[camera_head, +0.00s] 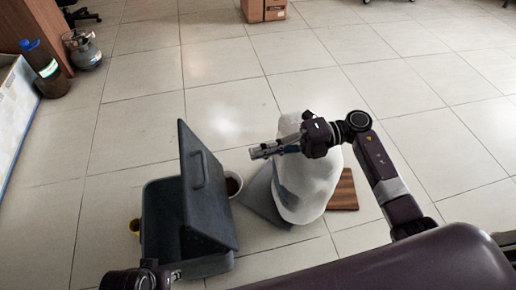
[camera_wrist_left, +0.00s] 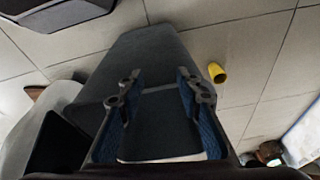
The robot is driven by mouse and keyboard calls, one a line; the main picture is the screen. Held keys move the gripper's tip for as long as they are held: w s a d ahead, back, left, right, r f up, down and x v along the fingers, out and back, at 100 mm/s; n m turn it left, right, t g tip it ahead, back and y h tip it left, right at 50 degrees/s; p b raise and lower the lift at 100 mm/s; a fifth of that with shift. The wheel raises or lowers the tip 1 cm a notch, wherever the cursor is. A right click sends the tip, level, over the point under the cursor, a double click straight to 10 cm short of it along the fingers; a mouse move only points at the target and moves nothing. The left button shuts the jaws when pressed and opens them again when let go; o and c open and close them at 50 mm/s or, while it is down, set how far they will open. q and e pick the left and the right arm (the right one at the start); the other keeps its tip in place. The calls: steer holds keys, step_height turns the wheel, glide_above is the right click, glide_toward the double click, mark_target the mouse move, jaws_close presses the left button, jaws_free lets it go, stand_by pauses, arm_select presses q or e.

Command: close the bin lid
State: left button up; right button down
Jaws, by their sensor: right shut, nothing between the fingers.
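The dark grey bin (camera_head: 163,215) stands on the floor at lower left in the head view. Its lid (camera_head: 205,185) is open, standing steeply tilted at the bin's right side, with a handle on its face. My right gripper (camera_head: 258,153) is shut and empty, to the right of the lid and apart from it in the picture. My left gripper shows only partly at the bottom left edge of the head view. In the left wrist view, the left gripper (camera_wrist_left: 162,88) has its fingers apart, with dark grey bin surface (camera_wrist_left: 150,55) beyond and between them.
A white rounded object (camera_head: 305,185) stands under my right forearm, with a brown wooden board (camera_head: 344,190) beside it. A dark-filled pot (camera_head: 233,184) is behind the lid. A yellow cup (camera_wrist_left: 217,72) lies near the bin. The tiled floor farther off is mostly clear.

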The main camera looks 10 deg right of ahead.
steer(key=a+f, duration=0.1)
steer(key=a, duration=0.9)
steer(key=shift+a, duration=0.4)
steer(key=shift+w, duration=0.15)
